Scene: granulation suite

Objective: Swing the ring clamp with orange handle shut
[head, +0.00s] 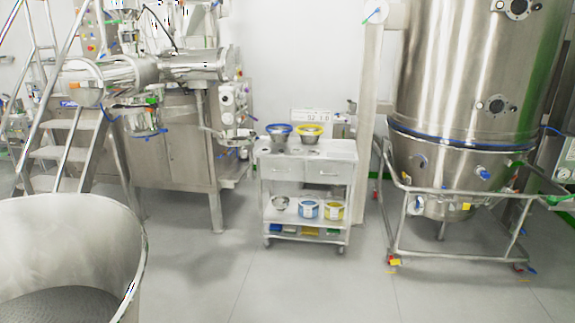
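No ring clamp with an orange handle can be made out for certain at this distance. A small orange part (99,85) shows at the left end of the horizontal steel cylinder on the granulating machine (172,150), at the back left. Whether it is a clamp handle, and whether any clamp there is open or shut, I cannot tell. A small yellow-orange part (467,206) also shows low on the large steel vessel (460,90) at the right. Neither of my grippers is in view.
A steel bin (70,240) fills the lower left. Steel stairs (55,150) stand behind it. A drawer cart (305,185) with bowls and tubs stands in the middle. A tubular frame (392,225) surrounds the vessel's lower part. The floor in front of the cart is clear.

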